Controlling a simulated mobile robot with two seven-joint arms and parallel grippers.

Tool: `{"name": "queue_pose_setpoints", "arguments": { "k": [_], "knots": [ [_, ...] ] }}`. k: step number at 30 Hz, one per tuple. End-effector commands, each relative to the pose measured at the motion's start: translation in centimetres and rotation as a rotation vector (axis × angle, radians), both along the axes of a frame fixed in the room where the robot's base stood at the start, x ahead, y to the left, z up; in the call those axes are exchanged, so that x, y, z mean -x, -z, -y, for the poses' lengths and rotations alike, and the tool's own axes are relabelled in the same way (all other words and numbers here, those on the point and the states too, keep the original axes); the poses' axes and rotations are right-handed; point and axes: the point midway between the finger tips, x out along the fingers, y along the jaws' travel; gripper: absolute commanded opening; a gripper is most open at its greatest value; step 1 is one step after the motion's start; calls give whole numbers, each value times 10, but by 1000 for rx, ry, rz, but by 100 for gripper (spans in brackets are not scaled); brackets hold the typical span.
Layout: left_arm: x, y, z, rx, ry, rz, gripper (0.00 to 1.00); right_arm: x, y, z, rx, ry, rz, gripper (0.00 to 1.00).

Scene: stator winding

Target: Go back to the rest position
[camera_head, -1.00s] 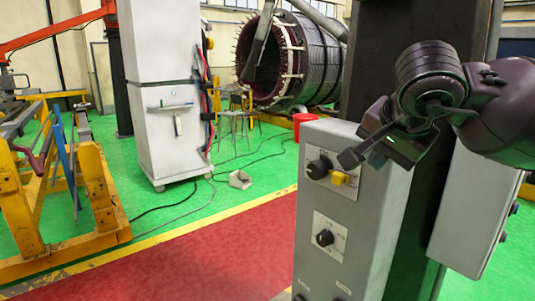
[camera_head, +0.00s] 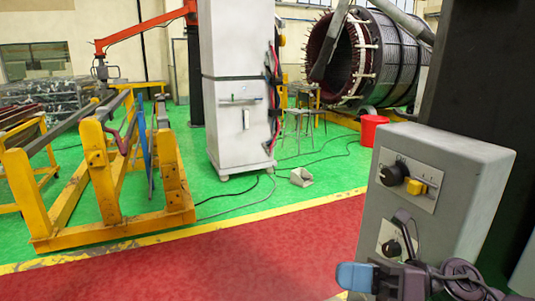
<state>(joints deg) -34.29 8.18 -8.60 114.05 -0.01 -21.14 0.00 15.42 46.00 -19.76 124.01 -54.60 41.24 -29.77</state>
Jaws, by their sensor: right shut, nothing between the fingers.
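My right gripper (camera_head: 403,219) is at the lower right of the head view, in front of the grey control box (camera_head: 465,165). Its dark finger stands up across the box's lower panel and partly covers the lower black knob (camera_head: 392,248). The jaws look closed, with nothing seen between them. A light blue part shows on the wrist at the bottom edge. Whether the gripper touches the box cannot be told. The upper black knob (camera_head: 392,175) and the yellow switch (camera_head: 416,187) on the box are clear of it. My left gripper is out of view.
A dark column (camera_head: 480,75) stands behind the box. Yellow steel stands (camera_head: 103,180) are at left, a white cabinet (camera_head: 237,95) in the middle. A large stator (camera_head: 390,60) and red bucket (camera_head: 373,130) are behind. The red floor lane (camera_head: 220,265) is clear.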

Motion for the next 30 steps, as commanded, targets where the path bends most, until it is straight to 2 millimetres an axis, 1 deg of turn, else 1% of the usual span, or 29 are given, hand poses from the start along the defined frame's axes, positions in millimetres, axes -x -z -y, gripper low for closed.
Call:
{"name": "queue_pose_setpoints", "arguments": {
  "k": [1,5,8,11,12,14,15,17,18,20,21,24,27,30],
  "knots": [
    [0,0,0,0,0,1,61,-4,9,4,-105,58,-122,0],
    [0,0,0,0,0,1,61,-18,33,24,-364,212,-428,0],
    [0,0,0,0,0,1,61,-26,63,45,-562,337,-668,0],
    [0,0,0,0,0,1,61,-28,102,70,-757,467,-907,0],
    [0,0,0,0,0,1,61,-27,120,80,-836,518,-1001,0],
    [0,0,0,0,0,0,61,-22,150,95,-956,601,-1145,0],
    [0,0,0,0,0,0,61,-16,171,104,-1036,655,-1238,0],
    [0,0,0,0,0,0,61,-4,204,118,-1155,737,-1376,0],
    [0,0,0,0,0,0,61,6,225,125,-1232,789,-1463,0],
    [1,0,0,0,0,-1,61,24,256,135,-1343,863,-1583,0],
    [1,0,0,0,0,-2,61,37,275,139,-1415,911,-1659,0],
    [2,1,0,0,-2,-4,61,70,317,147,-1573,1014,-1820,0],
    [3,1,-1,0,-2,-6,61,98,345,150,-1695,1090,-1934,0],
    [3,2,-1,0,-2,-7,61,117,363,150,-1774,1137,-2006,0]
  ]
}}
